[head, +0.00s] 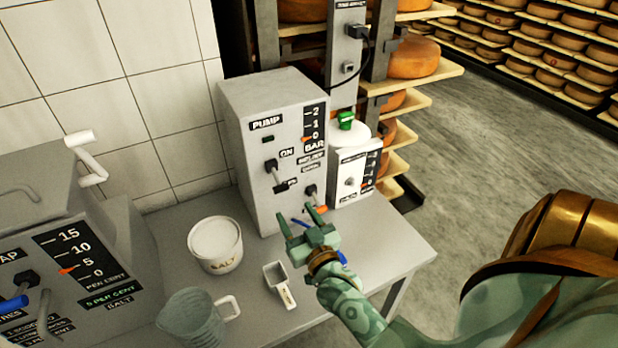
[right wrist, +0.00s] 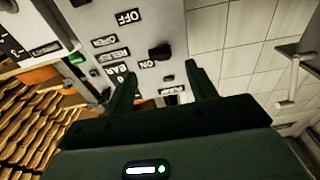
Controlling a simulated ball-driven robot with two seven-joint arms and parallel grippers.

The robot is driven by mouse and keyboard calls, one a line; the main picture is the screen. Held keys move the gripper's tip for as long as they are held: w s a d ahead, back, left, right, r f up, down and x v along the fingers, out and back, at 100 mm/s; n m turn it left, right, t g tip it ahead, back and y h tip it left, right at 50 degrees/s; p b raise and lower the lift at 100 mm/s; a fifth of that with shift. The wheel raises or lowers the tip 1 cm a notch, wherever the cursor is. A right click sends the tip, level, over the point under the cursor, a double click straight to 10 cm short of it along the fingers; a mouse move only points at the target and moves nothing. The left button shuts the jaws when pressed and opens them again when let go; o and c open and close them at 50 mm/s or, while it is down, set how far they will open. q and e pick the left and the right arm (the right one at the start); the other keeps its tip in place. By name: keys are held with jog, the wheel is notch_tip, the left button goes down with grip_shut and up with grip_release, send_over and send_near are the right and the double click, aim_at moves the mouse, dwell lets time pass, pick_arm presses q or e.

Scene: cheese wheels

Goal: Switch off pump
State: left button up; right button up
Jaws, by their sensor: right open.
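The grey pump box (head: 252,160) stands at the back of the table against the wall, with a PUMP label on its front. Its black switch (head: 271,166) sits beside the ON label, with the OFF label below; the lever's exact setting is hard to tell. In the right wrist view the black switch knob (right wrist: 160,52) shows ahead, beyond the fingertips. A relief lever (head: 311,190) is at the lower right of the box. My right gripper (head: 301,216) is open and empty, low in front of the box, apart from the switch. My left gripper is not in view.
A white salt tub (head: 215,246), a scoop (head: 281,287) and a clear jug (head: 195,318) stand on the table (head: 385,255). Another grey machine (head: 90,265) stands left.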

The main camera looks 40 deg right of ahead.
jog(key=p+v, duration=0.1)
jog(key=v, duration=0.4)
dwell(0.4)
